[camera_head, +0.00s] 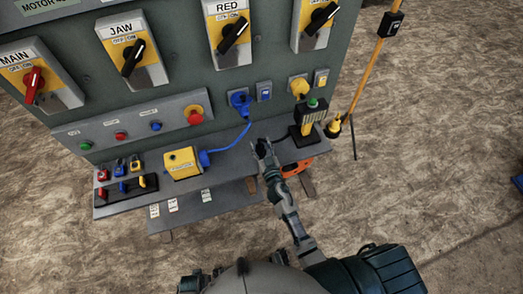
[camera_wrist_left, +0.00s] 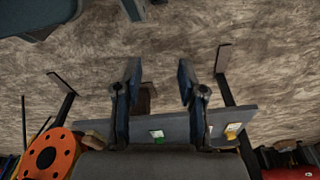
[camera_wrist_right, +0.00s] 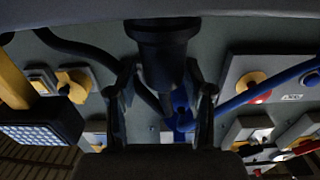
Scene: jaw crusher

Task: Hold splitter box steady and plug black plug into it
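The yellow splitter box (camera_head: 183,163) sits on the shelf, with a blue cable running to the blue plug (camera_head: 240,100) in the panel. My right gripper (camera_head: 262,148) is over the shelf, right of the box and apart from it. In the right wrist view, a black plug-like cylinder (camera_wrist_right: 163,45) lies between its spread fingers (camera_wrist_right: 160,75); I cannot tell whether they touch it. My left gripper (camera_wrist_left: 158,70) is open and empty in the left wrist view, over the shelf's edge and the ground. The left hand is not clear in the head view.
The grey panel (camera_head: 175,78) with switches and buttons stands behind the shelf (camera_head: 222,193). An orange object (camera_head: 297,168) is under the shelf's right end. Small padlocks (camera_head: 121,165) are at the left.

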